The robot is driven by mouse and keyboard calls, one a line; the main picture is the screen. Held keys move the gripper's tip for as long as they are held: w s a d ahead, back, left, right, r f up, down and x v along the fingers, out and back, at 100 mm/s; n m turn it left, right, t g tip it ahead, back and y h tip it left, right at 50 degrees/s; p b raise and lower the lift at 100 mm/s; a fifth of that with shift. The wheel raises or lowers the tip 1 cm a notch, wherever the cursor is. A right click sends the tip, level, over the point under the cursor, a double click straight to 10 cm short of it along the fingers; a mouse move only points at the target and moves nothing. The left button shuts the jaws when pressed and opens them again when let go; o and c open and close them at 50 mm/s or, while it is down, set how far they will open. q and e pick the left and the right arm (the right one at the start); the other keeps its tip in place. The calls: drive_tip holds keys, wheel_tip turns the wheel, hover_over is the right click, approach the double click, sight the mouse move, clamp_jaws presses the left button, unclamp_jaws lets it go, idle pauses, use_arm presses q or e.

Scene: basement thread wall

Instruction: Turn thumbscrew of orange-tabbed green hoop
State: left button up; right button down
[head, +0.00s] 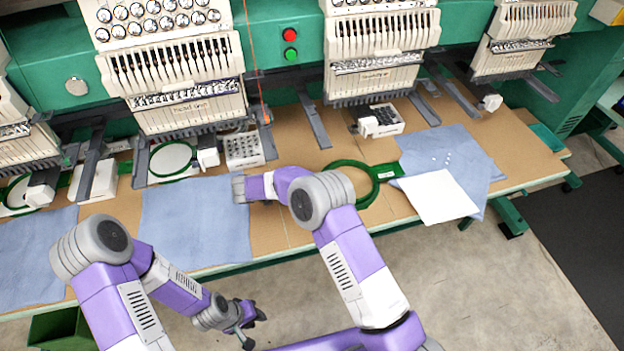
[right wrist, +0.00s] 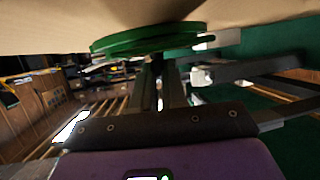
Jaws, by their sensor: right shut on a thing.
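A green hoop (head: 376,190) lies loose on the brown table beside a blue cloth, partly behind my right arm. Another green hoop (head: 152,167) sits at the machine's left head. I can make out no orange tab. In the right wrist view a green hoop (right wrist: 150,40) is close up at the fingertips; I cannot tell which hoop it is. My right gripper (right wrist: 162,68) has its fingers close together at that hoop's rim, shut on what seems to be its thumbscrew, mostly hidden between them. My left gripper (head: 254,327) is open and empty, low in front of the table.
Blue cloths (head: 190,225) lie along the table's front. A white sheet (head: 437,197) lies on the right cloth (head: 470,160). White boxes of small parts (head: 243,150) stand near the machine. Embroidery heads (head: 180,75) and grey arms (head: 315,125) overhang the back. The floor at right is open.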

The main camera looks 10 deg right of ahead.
drive_tip(key=shift+w+f+m+g, duration=0.1)
drive_tip(key=shift+f+m+g, duration=0.05)
drive_tip(key=shift+m+g, duration=0.7)
drive_tip(key=shift+g, duration=0.35)
drive_tip(key=c, duration=1.2)
unclamp_jaws()
drive_tip(key=shift+o, duration=0.2)
drive_tip(key=shift+a, duration=0.1)
drive_tip(key=v, duration=0.7)
drive_tip(key=shift+a+p, duration=0.2)
drive_tip(key=shift+p, duration=0.1)
